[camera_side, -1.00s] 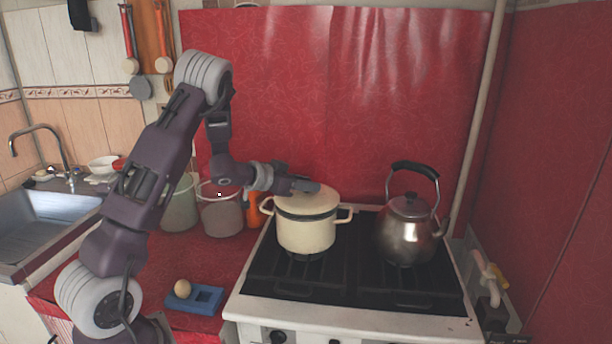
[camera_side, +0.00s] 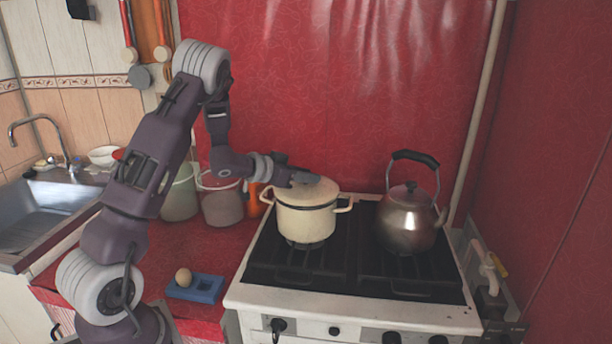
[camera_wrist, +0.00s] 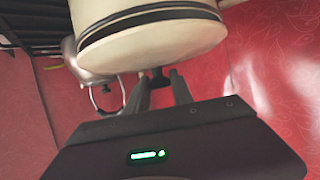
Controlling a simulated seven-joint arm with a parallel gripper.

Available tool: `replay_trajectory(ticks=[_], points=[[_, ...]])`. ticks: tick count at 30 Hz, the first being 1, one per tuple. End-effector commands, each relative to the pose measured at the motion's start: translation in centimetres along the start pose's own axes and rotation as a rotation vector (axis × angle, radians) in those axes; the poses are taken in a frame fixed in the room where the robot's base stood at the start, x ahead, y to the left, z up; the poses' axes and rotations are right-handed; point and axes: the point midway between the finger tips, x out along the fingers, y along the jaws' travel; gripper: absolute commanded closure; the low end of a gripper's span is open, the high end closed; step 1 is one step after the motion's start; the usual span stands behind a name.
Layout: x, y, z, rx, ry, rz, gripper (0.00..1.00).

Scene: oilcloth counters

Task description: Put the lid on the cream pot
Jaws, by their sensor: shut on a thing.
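The cream pot (camera_side: 303,226) stands upright on the left side of the stove, a handle at each side. Its cream lid (camera_side: 315,191) lies over the mouth, with a dark band around the top of the pot. In the wrist view the lid (camera_wrist: 160,46) is close in front of the pot wall (camera_wrist: 90,12), the dark band between them. My gripper (camera_side: 303,179) is above the lid, reaching in from the left. In the wrist view my gripper (camera_wrist: 158,82) is shut on the dark knob. Whether the lid is fully seated all round cannot be told.
A metal kettle (camera_side: 405,225) stands on the stove right of the pot. A red sheet (camera_side: 330,80) covers the wall behind.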

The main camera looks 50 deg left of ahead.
Motion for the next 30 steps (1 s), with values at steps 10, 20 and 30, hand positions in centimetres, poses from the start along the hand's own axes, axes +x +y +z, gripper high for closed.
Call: replay_trajectory(ticks=[10,20,30], points=[[0.01,-0.01,0.0,0.0,0.001,0.0,1.0],[0.16,0.02,0.36,0.0,0.0,0.0,1.0],[0.21,0.02,0.48,0.0,0.0,0.0,1.0]])
